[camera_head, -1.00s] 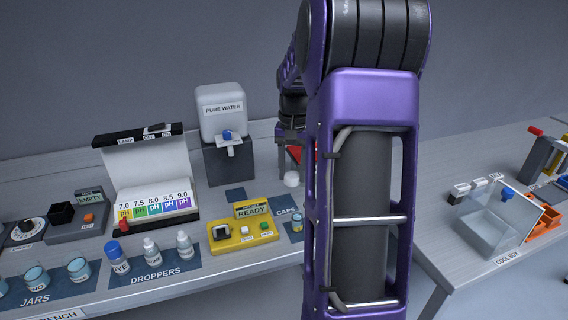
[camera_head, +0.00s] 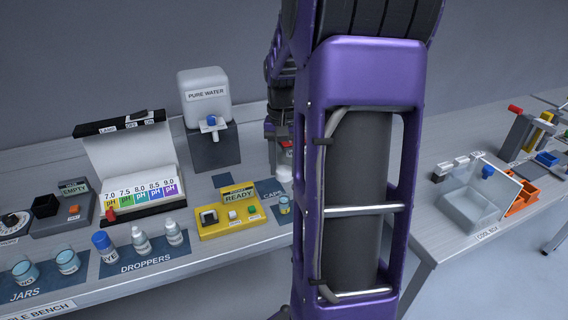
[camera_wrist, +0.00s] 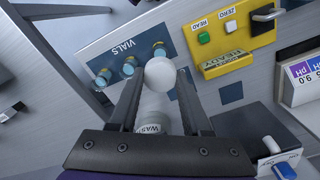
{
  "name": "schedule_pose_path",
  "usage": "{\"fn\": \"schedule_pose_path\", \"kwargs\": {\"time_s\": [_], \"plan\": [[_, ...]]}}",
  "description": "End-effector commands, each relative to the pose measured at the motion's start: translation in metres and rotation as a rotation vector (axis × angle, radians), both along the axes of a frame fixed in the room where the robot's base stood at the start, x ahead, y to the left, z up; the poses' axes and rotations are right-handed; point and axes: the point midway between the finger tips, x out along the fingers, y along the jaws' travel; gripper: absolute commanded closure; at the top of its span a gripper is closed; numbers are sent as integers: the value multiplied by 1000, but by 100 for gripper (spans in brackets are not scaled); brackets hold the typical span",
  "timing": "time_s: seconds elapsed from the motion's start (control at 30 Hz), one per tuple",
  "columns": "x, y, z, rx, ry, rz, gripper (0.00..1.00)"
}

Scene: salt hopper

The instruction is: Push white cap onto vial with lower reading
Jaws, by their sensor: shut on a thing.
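My gripper (camera_wrist: 161,78) is shut on a round white cap (camera_wrist: 160,72) in the wrist view, with the cap between its fingertips. In the head view one vial (camera_head: 285,205) shows; my arm hides the others. The yellow meter (camera_head: 230,221) bears a READY sign; no reading is legible.
A container marked WASTE (camera_wrist: 152,124) lies below the cap in the wrist view. The pure water dispenser (camera_head: 207,110), pH chart box (camera_head: 130,165), dropper bottles (camera_head: 141,240) and jars (camera_head: 67,262) stand to the left. A clear cool box (camera_head: 468,207) stands on the right bench.

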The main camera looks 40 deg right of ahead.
Motion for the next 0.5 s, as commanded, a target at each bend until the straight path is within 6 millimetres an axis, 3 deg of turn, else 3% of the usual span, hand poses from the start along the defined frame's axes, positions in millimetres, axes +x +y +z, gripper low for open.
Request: {"fn": "schedule_pose_path", "kwargs": {"time_s": [0.3,0.5], "plan": [[0,0,-34,0,0,0,100],[0,0,-46,0,0,0,100]]}}
